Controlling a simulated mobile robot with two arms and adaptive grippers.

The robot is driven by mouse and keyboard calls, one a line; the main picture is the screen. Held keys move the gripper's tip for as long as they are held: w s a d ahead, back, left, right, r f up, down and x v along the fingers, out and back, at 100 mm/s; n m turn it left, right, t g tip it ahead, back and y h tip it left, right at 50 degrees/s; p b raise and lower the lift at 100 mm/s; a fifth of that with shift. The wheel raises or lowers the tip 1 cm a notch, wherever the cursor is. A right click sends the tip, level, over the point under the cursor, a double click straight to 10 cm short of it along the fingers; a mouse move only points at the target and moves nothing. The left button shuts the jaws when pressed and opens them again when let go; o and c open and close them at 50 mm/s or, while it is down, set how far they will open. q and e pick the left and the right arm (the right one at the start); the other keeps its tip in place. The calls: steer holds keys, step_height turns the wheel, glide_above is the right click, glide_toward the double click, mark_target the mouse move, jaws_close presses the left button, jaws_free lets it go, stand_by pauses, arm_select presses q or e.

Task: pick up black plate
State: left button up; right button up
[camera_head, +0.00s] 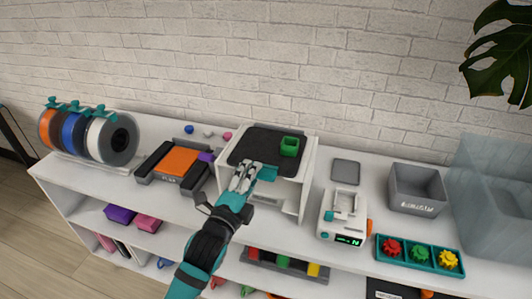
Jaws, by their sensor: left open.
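The black plate (256,145) lies flat on top of a white box-like machine (308,165) in the middle of the shelf top. A small green open cube (290,146) sits on the plate's right part. A teal tab (268,173) shows at the plate's front edge. My left gripper (246,177) is open at the front edge of the plate, just left of the teal tab. I cannot tell whether its fingers touch the plate. My arm hides part of the machine's front. My right gripper is not in view.
Left stand a dark holder with an orange block (177,161) and a rack of spools (104,138). Right are a white scale-like device (342,216), a grey bin (416,190) and a teal tray (420,266) of coloured gears. A brick wall closes the back.

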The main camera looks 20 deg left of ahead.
arm_select(q)
steer(key=w, duration=0.3)
steer(key=shift+w, duration=0.25)
jaws_close()
steer(key=shift+r, duration=0.1)
